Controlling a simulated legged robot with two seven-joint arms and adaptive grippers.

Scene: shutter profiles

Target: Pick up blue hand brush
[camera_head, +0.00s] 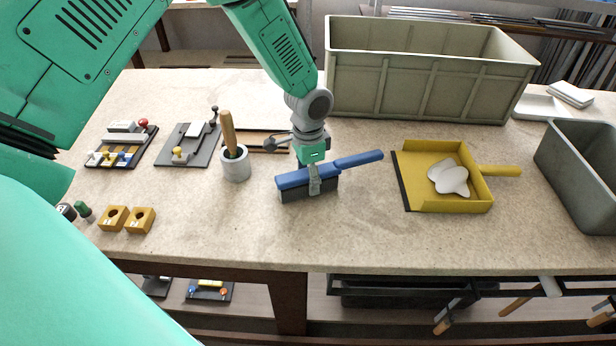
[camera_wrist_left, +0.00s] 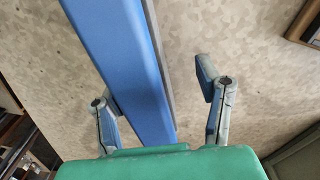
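The blue hand brush (camera_head: 294,180) lies on the table with its dark bristles down and its blue handle pointing right. In the left wrist view the long blue brush (camera_wrist_left: 125,60) crosses between the fingers. My left gripper (camera_head: 315,183) is at the brush's block, near the handle end. In the left wrist view my left gripper (camera_wrist_left: 158,90) is open, with one finger on each side of the brush. The right finger stands apart from the brush; the left finger is partly hidden by it, so contact there is unclear. My right gripper is not in view.
A yellow dustpan (camera_head: 414,192) with white pieces lies to the right. A grey cup (camera_head: 236,166) with a wooden-handled tool stands to the left. A large grey-green crate (camera_head: 420,88) stands behind. The table (camera_head: 330,235) in front of the brush is clear.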

